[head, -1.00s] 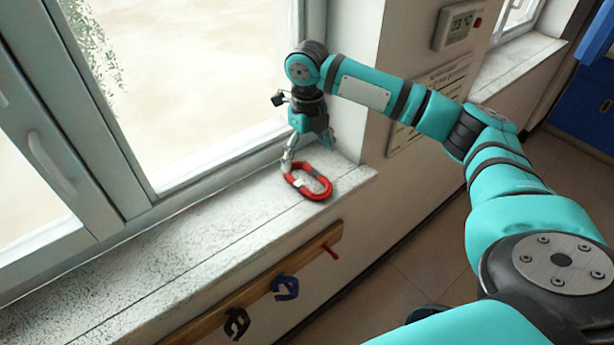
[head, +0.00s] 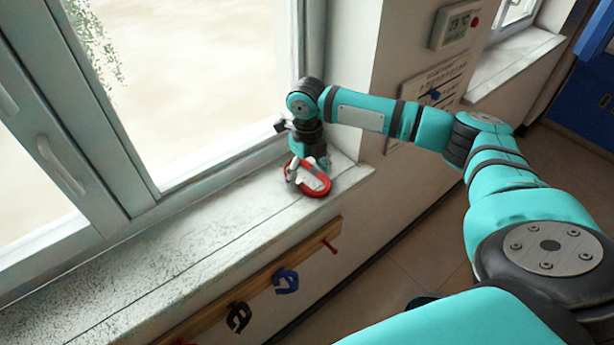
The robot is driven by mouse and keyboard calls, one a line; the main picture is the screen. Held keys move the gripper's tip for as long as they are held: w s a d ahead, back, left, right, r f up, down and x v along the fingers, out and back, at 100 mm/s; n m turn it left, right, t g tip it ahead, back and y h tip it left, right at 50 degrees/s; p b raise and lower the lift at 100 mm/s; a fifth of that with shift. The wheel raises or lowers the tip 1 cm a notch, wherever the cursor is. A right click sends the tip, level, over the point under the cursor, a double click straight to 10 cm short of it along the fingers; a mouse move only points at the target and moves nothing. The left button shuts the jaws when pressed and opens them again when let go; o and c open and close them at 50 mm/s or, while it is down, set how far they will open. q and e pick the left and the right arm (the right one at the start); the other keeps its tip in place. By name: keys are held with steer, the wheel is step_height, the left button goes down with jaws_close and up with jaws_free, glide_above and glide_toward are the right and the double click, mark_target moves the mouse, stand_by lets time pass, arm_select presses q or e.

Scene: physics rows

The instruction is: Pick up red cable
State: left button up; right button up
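The red cable (head: 318,190) is a coiled oval loop with a pale band, on the stone windowsill (head: 215,240) near its right end. My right gripper (head: 306,180) is down at the cable, with its fingers over the loop's upper and left part. One finger shows at the loop's left side; the other is largely hidden. I cannot tell whether the fingers are closed on the cable. My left gripper is not in view.
The window frame (head: 105,150) rises behind the sill. Below the sill, a wooden rail (head: 250,285) carries a blue coil (head: 286,281), a black coil (head: 238,317) and a red peg. A thermostat (head: 457,24) is on the wall. The sill's left part is clear.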

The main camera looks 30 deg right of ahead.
steer(key=c, duration=0.9)
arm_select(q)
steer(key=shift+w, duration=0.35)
arm_select(e)
steer(key=shift+c, duration=0.2)
steer(key=shift+r, duration=0.15)
steer(key=shift+r+b, duration=0.35)
steer(key=shift+r, duration=0.25)
step_height(320, 180, up, 2)
steer(key=shift+r+b, duration=0.1)
steer(key=shift+b, duration=0.4)
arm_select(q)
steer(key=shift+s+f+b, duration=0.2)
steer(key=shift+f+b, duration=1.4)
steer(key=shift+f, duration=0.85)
arm_select(e)
steer(key=s+a+r, duration=0.1)
steer(key=s+a, duration=0.1)
steer(key=s, duration=1.4)
steer(key=shift+r, duration=0.2)
